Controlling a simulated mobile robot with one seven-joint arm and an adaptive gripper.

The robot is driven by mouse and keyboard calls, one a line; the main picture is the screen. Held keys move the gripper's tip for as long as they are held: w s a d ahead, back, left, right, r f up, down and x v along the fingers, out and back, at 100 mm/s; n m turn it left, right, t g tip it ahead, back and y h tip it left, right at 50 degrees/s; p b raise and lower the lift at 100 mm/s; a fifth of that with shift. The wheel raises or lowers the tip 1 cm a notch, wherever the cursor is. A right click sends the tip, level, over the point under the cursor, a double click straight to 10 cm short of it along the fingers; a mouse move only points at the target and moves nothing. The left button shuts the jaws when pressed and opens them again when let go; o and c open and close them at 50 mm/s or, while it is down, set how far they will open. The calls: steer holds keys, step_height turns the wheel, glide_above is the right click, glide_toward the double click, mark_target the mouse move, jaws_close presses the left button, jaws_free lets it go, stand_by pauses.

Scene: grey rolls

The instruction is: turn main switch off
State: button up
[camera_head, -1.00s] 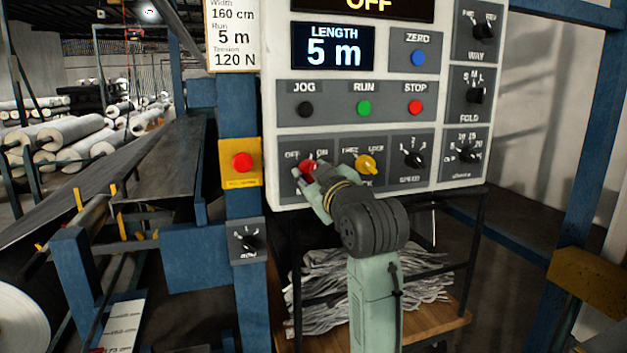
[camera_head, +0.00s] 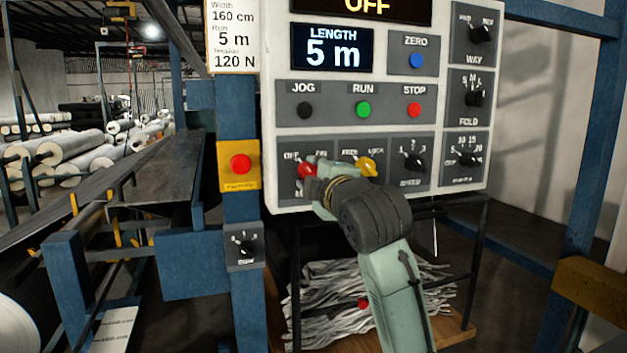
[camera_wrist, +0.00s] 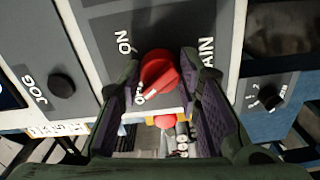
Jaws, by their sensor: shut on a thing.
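The main switch is a red rotary knob (camera_head: 306,170) at the lower left of the white control panel (camera_head: 383,130), with OFF and ON labels above it. My gripper (camera_wrist: 160,68) is shut on the knob, with one finger on each side. In the wrist view the red knob (camera_wrist: 160,72) shows between the fingers, and its marked end points down-left, toward the partly hidden OFF label. In the head view my gripper (camera_head: 312,175) covers part of the knob and the ON label. The display (camera_head: 365,7) above reads OFF.
The yellow knob (camera_head: 366,167) is close to the right of my gripper. A red button on a yellow box (camera_head: 239,165) is to the left, with a black knob box (camera_head: 244,247) below it. JOG, RUN and STOP buttons (camera_head: 363,109) are above.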

steer(key=shift+n, duration=0.8)
steer(key=o, duration=1.2)
steer(key=shift+c, duration=0.2)
steer(key=v, duration=1.2)
